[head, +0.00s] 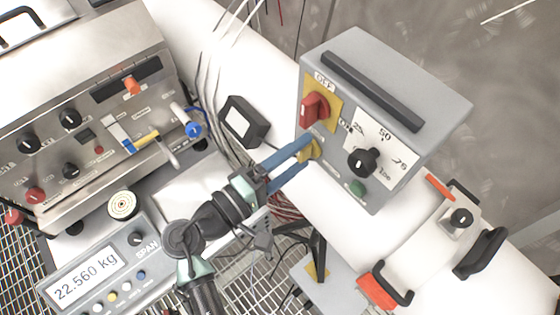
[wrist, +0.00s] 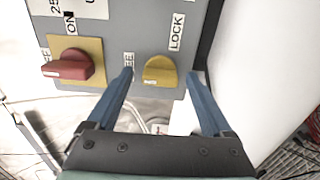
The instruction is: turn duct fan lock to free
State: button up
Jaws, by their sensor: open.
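The grey fan control box (head: 345,75) sits on the white duct. Its yellow lock knob (head: 312,149) is partly hidden by my fingers in the head view. In the wrist view the yellow knob (wrist: 160,70) shows clearly, with LOCK printed at its upper right and a partly hidden label ending in "EE" at its left. Which label the knob points to is hard to tell. My gripper (head: 307,151) is open, its blue fingers reaching to the box face. In the wrist view the gripper (wrist: 160,74) has one fingertip each side of the knob, with gaps.
A red switch (head: 315,106) on a yellow plate is beside the lock knob. A scale (head: 95,275) reading 22.560 kg and a steel panel (head: 85,100) stand left. Cables hang behind my gripper.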

jog(key=b+v, duration=0.4)
jog(key=v, duration=0.9)
